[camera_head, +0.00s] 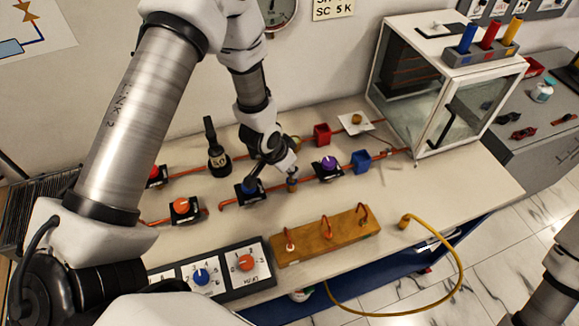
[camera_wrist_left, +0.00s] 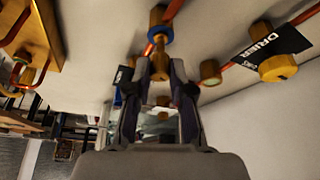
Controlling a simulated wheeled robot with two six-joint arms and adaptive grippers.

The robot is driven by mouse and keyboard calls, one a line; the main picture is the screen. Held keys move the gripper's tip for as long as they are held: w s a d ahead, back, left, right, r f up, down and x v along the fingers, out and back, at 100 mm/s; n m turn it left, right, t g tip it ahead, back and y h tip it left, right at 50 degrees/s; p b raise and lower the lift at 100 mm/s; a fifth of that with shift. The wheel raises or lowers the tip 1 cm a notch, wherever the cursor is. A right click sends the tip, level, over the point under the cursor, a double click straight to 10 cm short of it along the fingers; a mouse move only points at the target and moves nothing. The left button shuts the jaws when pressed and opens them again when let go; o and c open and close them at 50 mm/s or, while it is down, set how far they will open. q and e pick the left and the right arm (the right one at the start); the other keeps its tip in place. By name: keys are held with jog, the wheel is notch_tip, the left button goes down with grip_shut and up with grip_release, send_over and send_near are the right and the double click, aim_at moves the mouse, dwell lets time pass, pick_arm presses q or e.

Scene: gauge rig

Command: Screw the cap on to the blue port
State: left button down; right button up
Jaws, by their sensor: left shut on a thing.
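My left gripper (camera_head: 286,170) reaches down over the middle of the bench in the head view. In the wrist view its two fingers (camera_wrist_left: 160,78) are closed around a small brass piece (camera_wrist_left: 160,62), which looks like the cap. The blue port (camera_wrist_left: 160,34), a brass fitting with a blue ring, lies straight beyond the fingertips, in line with the brass piece. Whether the two touch I cannot tell. In the head view a small brass part (camera_head: 292,184) shows just below the fingertips; the fingers partly hide that area. My right gripper is out of view.
Blue-knobbed (camera_head: 251,188) and purple-knobbed (camera_head: 328,163) valves flank the gripper. A wooden block with hooks (camera_head: 325,236) lies in front. A brass fitting (camera_wrist_left: 210,72) stands close right of the fingers in the wrist view.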

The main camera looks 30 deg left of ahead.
pick_arm(q)
jog(key=shift+s, duration=0.1)
jog(key=shift+f, duration=0.1)
dwell(0.3)
jog(key=shift+f+b, duration=0.85)
jog(key=shift+f, duration=0.25)
jog(key=shift+f, duration=0.1)
dwell(0.5)
jog(key=shift+a+m+h+p, duration=0.1)
jog(key=shift+m+h+p, duration=0.2)
jog(key=shift+m, duration=0.5)
jog(key=c, duration=1.4)
grip_release()
jog(key=shift+m, duration=0.3)
jog(key=shift+c, duration=0.2)
jog(key=o, duration=0.5)
